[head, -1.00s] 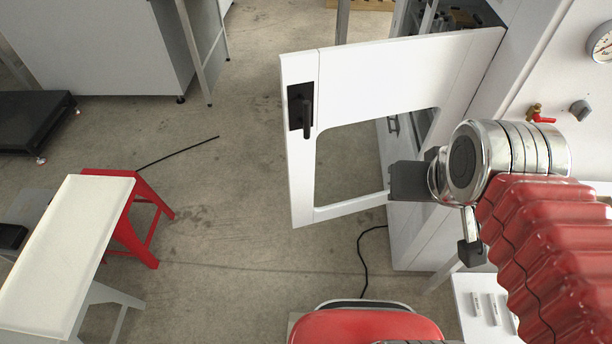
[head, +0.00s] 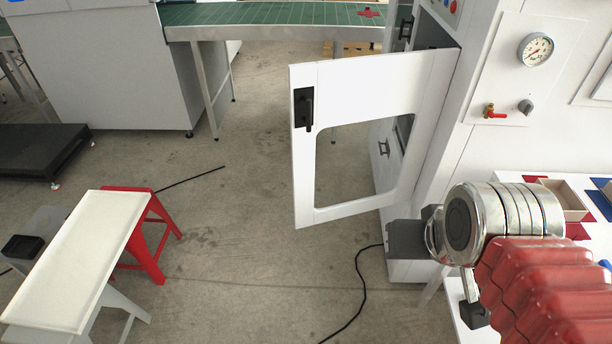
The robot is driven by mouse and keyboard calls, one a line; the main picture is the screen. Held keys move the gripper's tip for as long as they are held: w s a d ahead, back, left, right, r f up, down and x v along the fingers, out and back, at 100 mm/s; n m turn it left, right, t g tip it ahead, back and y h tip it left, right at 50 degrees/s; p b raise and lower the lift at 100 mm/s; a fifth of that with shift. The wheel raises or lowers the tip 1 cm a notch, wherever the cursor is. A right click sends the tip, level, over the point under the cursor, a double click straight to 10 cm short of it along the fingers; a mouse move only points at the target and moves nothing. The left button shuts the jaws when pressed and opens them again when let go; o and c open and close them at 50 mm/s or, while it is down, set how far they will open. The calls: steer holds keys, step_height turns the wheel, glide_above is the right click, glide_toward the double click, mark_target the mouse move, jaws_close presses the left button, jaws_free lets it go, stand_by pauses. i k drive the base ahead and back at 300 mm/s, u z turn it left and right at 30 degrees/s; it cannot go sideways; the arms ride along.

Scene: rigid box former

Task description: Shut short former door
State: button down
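The short former door (head: 375,86) is a white panel with a window cut-out and a black handle (head: 303,108) near its free left edge. It stands swung wide open from the white former cabinet (head: 480,75), its hinge side at the right. My gripper (head: 405,240) is at the lower right, below the door's bottom right corner and in front of the cabinet base in the picture. I see no contact with the door.
A white-topped table (head: 80,260) and a red stool (head: 150,235) stand at the lower left. A green conveyor (head: 270,15) runs across the back. A black cable (head: 357,290) lies on the floor.

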mark_target(324, 94)
steer(key=k, duration=0.8)
steer(key=u, duration=0.3)
steer(key=i, duration=1.45)
steer(key=u, duration=1.3)
